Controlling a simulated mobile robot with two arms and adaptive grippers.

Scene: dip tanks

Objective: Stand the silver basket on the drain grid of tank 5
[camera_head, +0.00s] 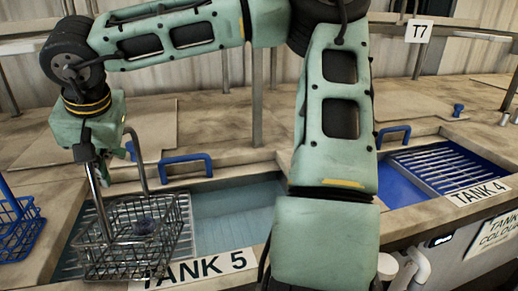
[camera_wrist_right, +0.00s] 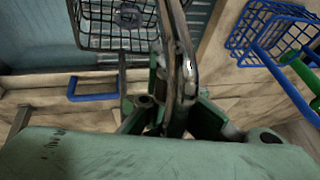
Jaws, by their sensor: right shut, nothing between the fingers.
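The silver basket (camera_head: 135,268), a wire basket with a tall metal handle (camera_head: 139,160), is upright over the left part of tank 5 (camera_head: 238,212). A small dark part lies inside the basket. My right gripper (camera_head: 104,236) points down at the basket, close beside its handle, shut with nothing held. Whether it touches the handle is unclear. In the right wrist view the shut fingers (camera_wrist_right: 178,75) are beside the silver basket (camera_wrist_right: 96,40). My left gripper is not in view.
A blue basket (camera_head: 20,232) is at the left edge and also in the right wrist view (camera_wrist_right: 250,35). A blue handle (camera_head: 186,160) rises behind tank 5. Tank 4 (camera_head: 400,190) with a slatted grid is at the right. My arm hides the middle.

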